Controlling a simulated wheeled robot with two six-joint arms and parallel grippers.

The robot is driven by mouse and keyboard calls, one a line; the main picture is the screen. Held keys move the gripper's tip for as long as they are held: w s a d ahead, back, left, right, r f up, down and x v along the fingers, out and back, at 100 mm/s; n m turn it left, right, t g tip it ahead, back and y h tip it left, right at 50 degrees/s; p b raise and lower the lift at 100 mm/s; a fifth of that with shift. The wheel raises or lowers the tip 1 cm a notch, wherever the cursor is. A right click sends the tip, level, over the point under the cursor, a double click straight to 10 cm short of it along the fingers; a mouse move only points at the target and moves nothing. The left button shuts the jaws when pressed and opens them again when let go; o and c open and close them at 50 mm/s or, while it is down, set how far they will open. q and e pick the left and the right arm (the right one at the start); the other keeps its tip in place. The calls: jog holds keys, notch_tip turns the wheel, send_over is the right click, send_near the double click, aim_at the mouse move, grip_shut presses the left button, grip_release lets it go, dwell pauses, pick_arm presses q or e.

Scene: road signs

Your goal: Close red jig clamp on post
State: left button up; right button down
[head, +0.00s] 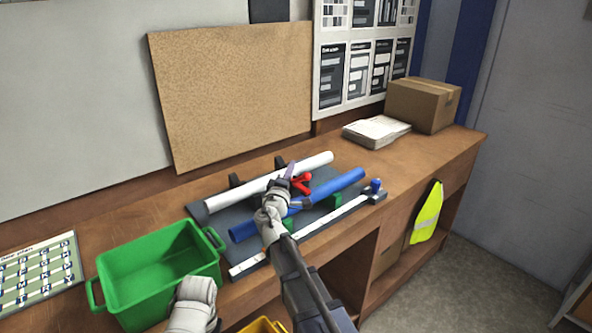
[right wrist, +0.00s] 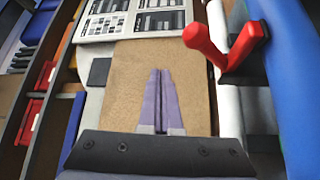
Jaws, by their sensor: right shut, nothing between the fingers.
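The red jig clamp (head: 302,184) sits on the dark jig base (head: 210,193), between a white tube (head: 232,193) and a blue tube (head: 345,183). In the right wrist view its red handles (right wrist: 228,48) spread apart in a V. They stand at the upper right, beside the white tube (right wrist: 228,105) and the blue tube (right wrist: 290,80). My right gripper (head: 290,169) is over the jig, just left of the clamp. Its purple fingers (right wrist: 161,98) are shut and empty, apart from the handles in the wrist picture. It partly hides the tubes. My left gripper's fingers do not show.
A green bin (head: 150,275) stands left of the jig. A cardboard box (head: 424,104) and a paper stack (head: 376,131) are at the back right. A cork board (head: 235,90) leans on the wall. The wooden bench (head: 430,150) is clear right of the jig.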

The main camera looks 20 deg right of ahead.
jog(key=s+a+f+b, duration=0.4)
jog(key=a+f, duration=0.1)
jog(key=shift+s+a, duration=0.25)
jog(key=shift+s, duration=0.1)
jog(key=shift+s+a+f, duration=0.2)
jog(key=shift+s+a, duration=0.05)
jog(key=shift+a, duration=0.1)
